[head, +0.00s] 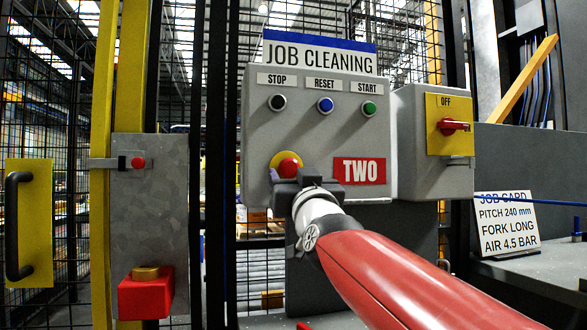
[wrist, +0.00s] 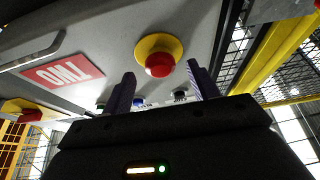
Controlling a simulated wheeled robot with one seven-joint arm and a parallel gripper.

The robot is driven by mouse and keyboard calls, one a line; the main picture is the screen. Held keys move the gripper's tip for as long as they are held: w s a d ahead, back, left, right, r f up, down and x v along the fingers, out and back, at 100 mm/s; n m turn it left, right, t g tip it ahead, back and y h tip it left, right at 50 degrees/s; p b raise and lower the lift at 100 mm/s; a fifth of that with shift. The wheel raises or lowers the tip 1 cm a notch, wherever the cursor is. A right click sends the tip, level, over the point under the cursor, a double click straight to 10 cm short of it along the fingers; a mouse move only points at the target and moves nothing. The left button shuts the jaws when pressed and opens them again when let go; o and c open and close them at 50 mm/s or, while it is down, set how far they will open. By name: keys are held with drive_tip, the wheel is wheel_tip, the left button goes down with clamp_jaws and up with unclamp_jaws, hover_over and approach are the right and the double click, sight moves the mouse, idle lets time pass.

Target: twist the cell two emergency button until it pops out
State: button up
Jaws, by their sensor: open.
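The cell two emergency button is a red mushroom head (head: 289,167) on a yellow collar, low on the grey control box (head: 325,135), left of a red sign reading TWO (head: 359,171). Its lower part is hidden by my gripper in the head view. In the wrist view the red button (wrist: 159,66) shows whole, ahead of the gap between the fingers. My gripper (head: 303,174) is open, just in front of the button and slightly below right. In the wrist view the fingers (wrist: 162,88) stand apart on either side, with nothing between them; contact cannot be seen.
Stop (head: 277,102), reset (head: 325,105) and start (head: 369,108) buttons sit above on the same box. A switch box with a red handle (head: 453,126) adjoins it on the right. A gate post with a red lock (head: 146,292) stands left. A job card (head: 507,222) stands right.

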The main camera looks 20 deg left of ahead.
sight(289, 168)
drive_tip(key=shift+x, duration=1.1)
drive_tip(key=shift+c, duration=0.3)
